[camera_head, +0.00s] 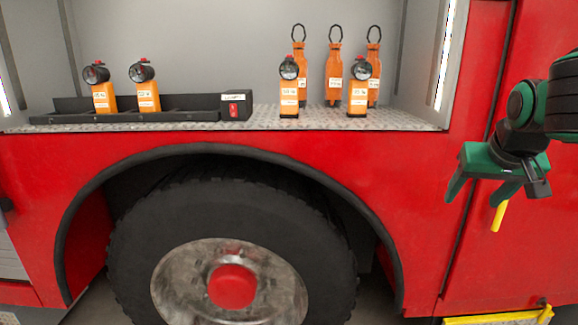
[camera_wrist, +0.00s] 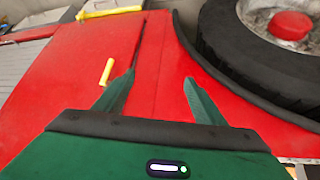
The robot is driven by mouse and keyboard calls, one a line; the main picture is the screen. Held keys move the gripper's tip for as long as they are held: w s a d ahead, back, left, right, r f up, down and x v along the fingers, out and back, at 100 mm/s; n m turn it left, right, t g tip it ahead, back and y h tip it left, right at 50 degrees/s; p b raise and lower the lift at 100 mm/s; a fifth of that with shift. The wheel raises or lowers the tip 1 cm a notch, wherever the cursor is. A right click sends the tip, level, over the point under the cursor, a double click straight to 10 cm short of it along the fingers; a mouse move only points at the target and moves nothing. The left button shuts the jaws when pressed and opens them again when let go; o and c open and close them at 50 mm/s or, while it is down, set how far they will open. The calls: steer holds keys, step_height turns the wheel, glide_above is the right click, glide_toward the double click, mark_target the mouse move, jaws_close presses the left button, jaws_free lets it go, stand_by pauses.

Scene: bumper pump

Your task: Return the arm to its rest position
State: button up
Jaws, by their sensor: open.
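My gripper (camera_head: 478,196) is green and hangs at the right of the head view, in front of the red truck side. It is open and empty, with its fingers pointing down.
Orange flashlights (camera_head: 289,88) and orange tools with loops (camera_head: 334,75) stand on the metal shelf (camera_head: 262,118). A black charger tray (camera_head: 180,112) holds two more flashlights. Below are a large wheel (camera_head: 230,270), a yellow handle (camera_head: 499,216) and a yellow step (camera_head: 500,319).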

steer(key=s+d+f+m+g+y, duration=0.1)
steer(key=s+f+g, duration=0.2)
steer(key=s+f, duration=0.5)
steer(key=s+d+f+m+g+y, duration=0.1)
steer(key=s+f, duration=0.7)
steer(key=s, duration=0.8)
steer(key=m+g, duration=0.1)
steer(key=g, duration=0.1)
steer(key=shift+s+f+g, duration=0.4)
steer(key=shift+w, duration=0.15)
steer(key=shift+w+d+f, duration=0.1)
steer(key=shift+w+f, duration=0.15)
steer(key=shift+w, duration=0.25)
